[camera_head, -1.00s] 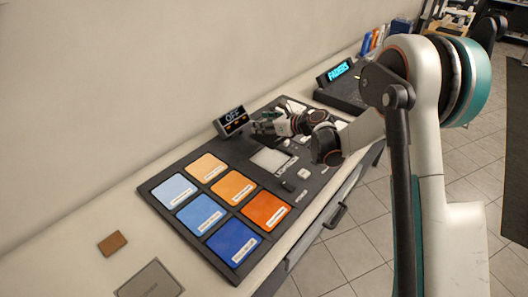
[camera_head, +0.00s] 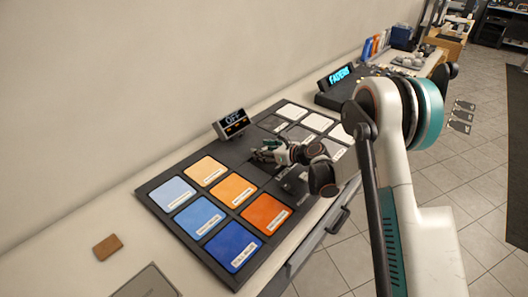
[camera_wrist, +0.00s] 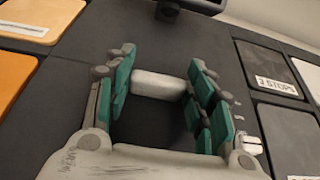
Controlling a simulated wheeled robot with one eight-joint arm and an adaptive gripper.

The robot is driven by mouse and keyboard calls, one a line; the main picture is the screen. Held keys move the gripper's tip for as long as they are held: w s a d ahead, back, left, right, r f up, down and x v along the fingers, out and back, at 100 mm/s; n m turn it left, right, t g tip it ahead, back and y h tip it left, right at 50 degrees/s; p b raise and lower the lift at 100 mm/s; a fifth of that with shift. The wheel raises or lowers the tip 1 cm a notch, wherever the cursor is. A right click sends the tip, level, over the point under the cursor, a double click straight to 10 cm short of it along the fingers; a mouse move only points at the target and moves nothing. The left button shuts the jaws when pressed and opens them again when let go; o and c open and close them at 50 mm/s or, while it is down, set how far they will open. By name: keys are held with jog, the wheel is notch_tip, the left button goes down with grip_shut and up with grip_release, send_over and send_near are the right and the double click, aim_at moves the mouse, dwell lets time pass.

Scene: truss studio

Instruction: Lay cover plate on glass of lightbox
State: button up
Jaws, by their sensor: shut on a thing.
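My gripper (camera_head: 262,152) is low over the middle of the dark board in the head view. In the wrist view my gripper (camera_wrist: 158,90) is shut on a pale, rounded bar (camera_wrist: 158,84), which I take as the cover plate's handle. A dark flat surface (camera_wrist: 150,122) lies below it, seemingly the cover plate. I cannot tell if it touches the lightbox or is held just above it. The pale lightbox glass does not show; the dark surface and my gripper hide its place.
Blue and orange swatches (camera_head: 231,247) fill the board's near part; pale and grey ones (camera_head: 318,122) the far part. A small display reading OFF (camera_head: 232,122) stands at the wall side. A brown block (camera_head: 107,247) lies on the counter. A FADERS console (camera_head: 340,78) stands beyond.

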jog(key=shift+f+b, duration=0.25)
jog(key=shift+b, duration=0.05)
jog(key=o, duration=1.1)
jog(key=shift+r, duration=0.2)
jog(key=shift+d+r+p, duration=0.1)
jog(key=shift+r+p, duration=0.1)
jog(key=shift+p, duration=0.2)
jog(key=p+v, duration=0.2)
jog(key=v, duration=0.9)
jog(key=shift+s+d+r, duration=0.2)
jog(key=shift+s+d, duration=0.05)
